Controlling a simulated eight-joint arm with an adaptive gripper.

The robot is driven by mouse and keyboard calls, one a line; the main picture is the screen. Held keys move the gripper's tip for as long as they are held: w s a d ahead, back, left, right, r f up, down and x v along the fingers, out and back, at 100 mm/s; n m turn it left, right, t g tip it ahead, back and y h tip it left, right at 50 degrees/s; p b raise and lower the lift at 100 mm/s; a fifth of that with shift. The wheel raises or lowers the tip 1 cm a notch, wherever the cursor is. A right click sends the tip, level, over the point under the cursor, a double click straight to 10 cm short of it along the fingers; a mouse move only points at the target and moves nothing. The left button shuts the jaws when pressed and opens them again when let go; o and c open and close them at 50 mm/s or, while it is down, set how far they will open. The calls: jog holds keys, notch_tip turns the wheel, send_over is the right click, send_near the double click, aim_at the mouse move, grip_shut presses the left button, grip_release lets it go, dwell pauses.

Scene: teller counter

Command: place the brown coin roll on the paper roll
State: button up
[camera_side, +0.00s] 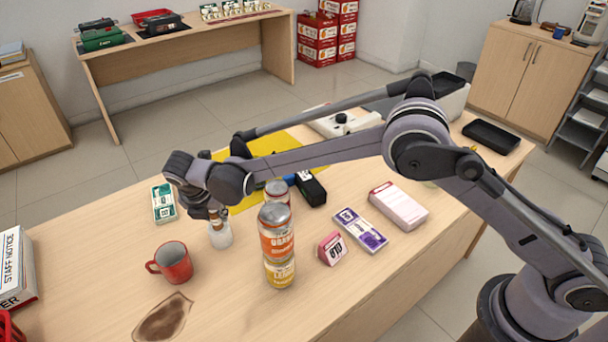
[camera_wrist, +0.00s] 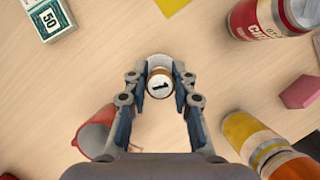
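The brown coin roll (camera_wrist: 160,86) stands on end between my fingertips in the wrist view, its end marked 1 facing the camera. My gripper (camera_wrist: 160,78) appears closed on it from both sides. The white paper roll (camera_side: 221,236) stands upright on the counter directly below the coin roll in the side view. Its pale rim (camera_wrist: 160,62) shows just beyond the coin roll in the wrist view. The coin roll's lower end meets the paper roll's top in the picture; I cannot tell whether it bears on it. My wrist hides part of the coin roll in the side view.
A red mug (camera_side: 174,264) stands close in front at the left. Drink cans (camera_side: 277,236) stand close at the right. A green-and-white pack (camera_side: 163,203), a pink block (camera_side: 332,248) and a purple-and-white pack (camera_side: 360,231) lie around. A brown stain (camera_side: 163,318) marks the front counter.

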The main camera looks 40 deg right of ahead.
jog(key=shift+o, duration=1.3)
jog(key=v, duration=1.1)
jog(key=s+d+r+m+y, duration=0.1)
jog(key=s+d+r+m, duration=0.1)
jog(key=d+r+m, duration=0.3)
jog(key=s+d+r+m, duration=0.2)
jog(key=s+d+m, duration=0.1)
jog(key=d, duration=0.4)
jog(key=s+d+r+m+y, duration=0.1)
jog(key=s+d+r+m, duration=0.1)
jog(key=d+r+m, duration=0.35)
jog(key=s+d+f+m+t, duration=0.1)
jog(key=s+d+f+m, duration=0.2)
jog(key=s+d+m, duration=0.4)
jog(key=s+d+f+m+t, duration=0.2)
jog(key=s+d+f+m, duration=0.2)
jog(key=s+d+m, duration=0.4)
jog(key=shift+s+t+y, duration=0.3)
jog(key=shift+s+y, duration=0.1)
jog(key=shift+s, duration=0.8)
